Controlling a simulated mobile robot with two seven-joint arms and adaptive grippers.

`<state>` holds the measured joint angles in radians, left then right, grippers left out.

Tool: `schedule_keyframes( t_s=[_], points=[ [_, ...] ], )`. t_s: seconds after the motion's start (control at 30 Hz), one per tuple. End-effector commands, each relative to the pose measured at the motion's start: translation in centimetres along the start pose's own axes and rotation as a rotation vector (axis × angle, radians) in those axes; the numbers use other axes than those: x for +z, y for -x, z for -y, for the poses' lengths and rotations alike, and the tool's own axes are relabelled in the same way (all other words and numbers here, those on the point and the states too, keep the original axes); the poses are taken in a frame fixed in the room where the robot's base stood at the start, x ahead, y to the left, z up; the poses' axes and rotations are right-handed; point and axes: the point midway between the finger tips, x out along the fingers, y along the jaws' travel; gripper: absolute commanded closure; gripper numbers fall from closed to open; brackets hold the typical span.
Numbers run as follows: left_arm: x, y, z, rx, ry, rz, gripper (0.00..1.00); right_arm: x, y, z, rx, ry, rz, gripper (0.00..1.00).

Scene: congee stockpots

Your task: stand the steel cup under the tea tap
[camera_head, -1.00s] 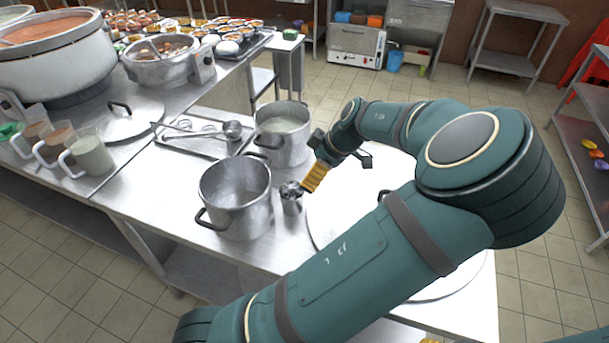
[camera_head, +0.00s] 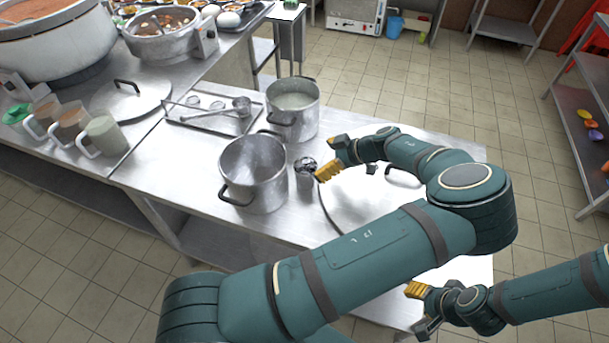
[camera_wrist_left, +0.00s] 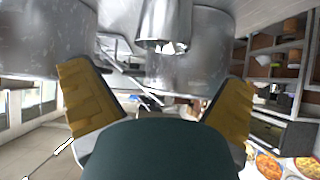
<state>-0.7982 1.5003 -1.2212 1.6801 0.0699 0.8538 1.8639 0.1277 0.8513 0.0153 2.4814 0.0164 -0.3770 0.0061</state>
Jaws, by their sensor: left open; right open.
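The steel cup (camera_head: 306,169) stands on the steel table, just right of the open pot. In the left wrist view the cup (camera_wrist_left: 165,22) shows at the top, between the fingers and beyond them. My left gripper (camera_head: 328,159) is open and empty right beside the cup, low over the table; its yellow fingers are spread wide in the left wrist view (camera_wrist_left: 158,78). My right gripper (camera_head: 420,308) is open and empty at the lower right, near the table's front edge. I cannot make out the tea tap in these frames.
An open steel pot (camera_head: 253,180) and a pot of pale liquid (camera_head: 292,112) stand close to the cup. A large round lid (camera_head: 350,215) lies partly under my left arm. A tray with ladles (camera_head: 205,120), several filled mugs (camera_head: 103,135) and another lid (camera_head: 130,100) are further left.

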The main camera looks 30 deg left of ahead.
Motion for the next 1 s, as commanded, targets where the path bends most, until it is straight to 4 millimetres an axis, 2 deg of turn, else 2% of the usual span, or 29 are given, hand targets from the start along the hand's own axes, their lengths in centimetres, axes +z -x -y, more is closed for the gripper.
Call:
schedule_keyframes(
  t_s=[0.1, 0.27, 0.6, 0.9, 0.97, 1.0],
  points=[
    [0.0, -1.3, 0.1, -0.002, 0.000, -0.001, 0.00, 0.0, 0.0, 0.0, 0.000, 0.001, 0.001, 0.53],
    [0.1, -2.2, 0.1, -0.001, -0.001, 0.000, 0.00, 0.0, 0.0, 0.0, 0.000, 0.001, 0.001, 0.53],
    [0.5, -6.5, 0.3, -0.001, -0.002, 0.000, 0.00, 0.0, 0.1, 0.1, 0.000, 0.001, 0.000, 0.53],
    [0.5, -7.0, 0.3, 0.001, -0.001, 0.001, 0.00, 0.0, 0.1, 0.1, 0.000, 0.001, -0.001, 0.53],
    [0.5, -7.0, 0.3, 0.001, -0.001, 0.001, 0.18, 0.0, 0.1, 0.1, 0.000, 0.001, -0.001, 0.53],
    [0.5, -7.0, 0.3, 0.001, -0.001, 0.001, 0.32, 0.0, 0.1, 0.1, 0.000, 0.001, 0.000, 0.53]
  ],
)
